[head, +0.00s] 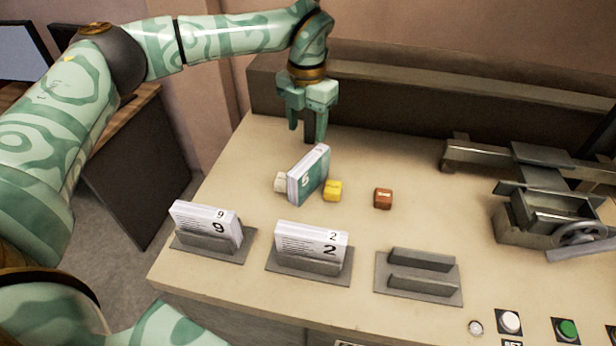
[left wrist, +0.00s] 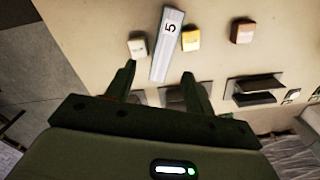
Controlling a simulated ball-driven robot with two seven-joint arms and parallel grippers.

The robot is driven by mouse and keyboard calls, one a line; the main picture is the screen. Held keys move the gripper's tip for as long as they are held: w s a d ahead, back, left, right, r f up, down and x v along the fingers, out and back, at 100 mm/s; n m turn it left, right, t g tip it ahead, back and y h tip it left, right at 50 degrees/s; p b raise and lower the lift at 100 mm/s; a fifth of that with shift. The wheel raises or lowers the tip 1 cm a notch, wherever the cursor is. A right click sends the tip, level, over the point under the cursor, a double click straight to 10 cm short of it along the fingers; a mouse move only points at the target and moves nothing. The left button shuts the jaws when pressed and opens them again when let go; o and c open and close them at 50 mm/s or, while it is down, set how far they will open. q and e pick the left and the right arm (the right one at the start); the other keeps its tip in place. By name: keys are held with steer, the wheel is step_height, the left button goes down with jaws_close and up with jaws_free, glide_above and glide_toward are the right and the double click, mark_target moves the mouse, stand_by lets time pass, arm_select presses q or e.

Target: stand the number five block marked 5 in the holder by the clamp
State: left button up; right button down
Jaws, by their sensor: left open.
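In the left wrist view the five block (left wrist: 167,45) shows from above, just beyond the fingers. My left gripper (head: 308,132) is open and empty, behind and above the five block. The empty holder (head: 419,275) is a grey plate with two raised bars, at the front right. The clamp (head: 550,215) is a grey metal vise with a handwheel at the right. My right gripper is not in view.
A white cube (head: 280,182), yellow cube (head: 333,190) and brown cube (head: 383,198) sit near the five block. Buttons (head: 510,321) line the front right.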

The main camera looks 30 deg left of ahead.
arm_select(q)
glide_above(309, 160)
steer(key=f, duration=0.4)
steer(key=shift+w+a, duration=0.15)
steer(key=shift+a, duration=0.1)
steer(key=f, duration=0.5)
steer(key=shift+d+f, duration=0.25)
jaws_close()
